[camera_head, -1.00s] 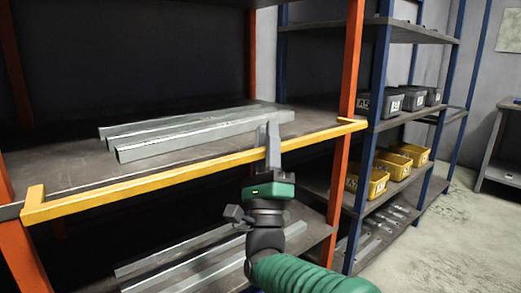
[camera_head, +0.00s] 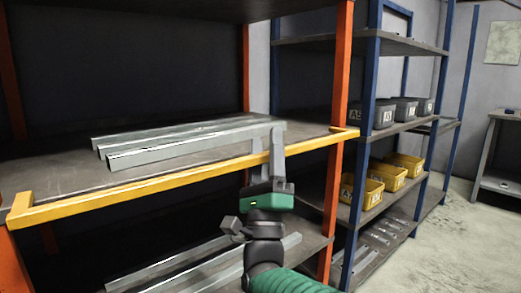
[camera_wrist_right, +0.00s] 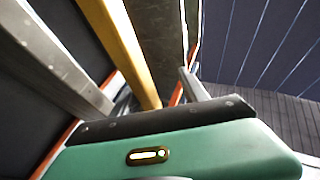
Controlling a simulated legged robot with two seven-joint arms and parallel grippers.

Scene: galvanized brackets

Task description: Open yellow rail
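The yellow rail (camera_head: 180,180) runs along the front edge of the middle shelf, between the orange posts. Its short end arms are at the left (camera_head: 20,207) and right (camera_head: 343,131). My right gripper (camera_head: 268,140), with a green body and grey fingers, is upright at the rail's right half. Its fingers are apart. In the right wrist view, the rail (camera_wrist_right: 125,50) passes between the two fingers (camera_wrist_right: 125,80); I cannot tell whether either touches it. My left gripper is not in view.
Several galvanized bars (camera_head: 190,142) lie on the shelf behind the rail. More bars (camera_head: 200,265) lie on the shelf below. A blue-post rack at the right holds grey bins (camera_head: 383,116) and yellow bins (camera_head: 372,193). The floor (camera_head: 470,240) at the right is clear.

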